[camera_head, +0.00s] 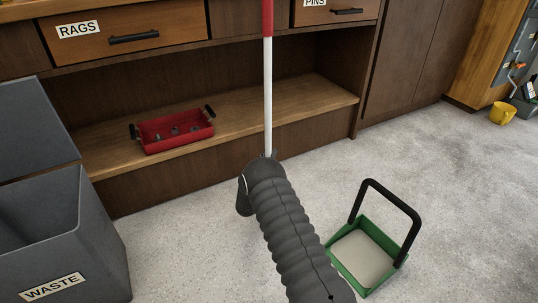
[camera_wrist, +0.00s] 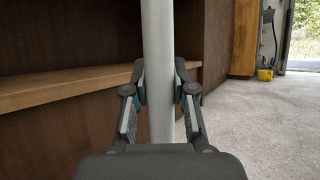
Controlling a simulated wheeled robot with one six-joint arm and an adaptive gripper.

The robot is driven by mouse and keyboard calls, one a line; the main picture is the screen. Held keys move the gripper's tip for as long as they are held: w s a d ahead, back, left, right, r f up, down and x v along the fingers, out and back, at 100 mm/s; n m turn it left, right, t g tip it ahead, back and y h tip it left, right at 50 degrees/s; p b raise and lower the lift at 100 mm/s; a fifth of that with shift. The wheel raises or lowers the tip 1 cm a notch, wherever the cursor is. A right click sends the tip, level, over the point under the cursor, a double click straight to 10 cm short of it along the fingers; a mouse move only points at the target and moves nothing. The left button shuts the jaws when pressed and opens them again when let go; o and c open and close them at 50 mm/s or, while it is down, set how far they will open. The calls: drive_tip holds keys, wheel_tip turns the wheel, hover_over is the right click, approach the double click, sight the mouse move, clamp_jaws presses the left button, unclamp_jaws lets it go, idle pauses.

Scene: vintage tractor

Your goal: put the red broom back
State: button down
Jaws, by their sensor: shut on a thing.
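The broom shows as an upright white pole (camera_head: 268,95) with a red upper section (camera_head: 267,18) in the head view. The top is cut off by the frame edge and the lower end is hidden behind my dark ribbed arm. In the wrist view the white pole (camera_wrist: 158,35) runs vertically through the middle, between the two fingers of my gripper (camera_wrist: 160,80). My gripper is shut on the pole. The broom's head and bristles are not in view.
A wooden cabinet has a RAGS drawer (camera_head: 125,37) and an open shelf (camera_head: 290,98) holding a red tray (camera_head: 176,131). A grey WASTE bin (camera_head: 65,250) stands left. A green open box with a black handle (camera_head: 365,255) sits on the floor right.

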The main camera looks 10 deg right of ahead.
drive_tip(key=c, duration=1)
unclamp_jaws()
drive_tip(key=shift+o, duration=0.2)
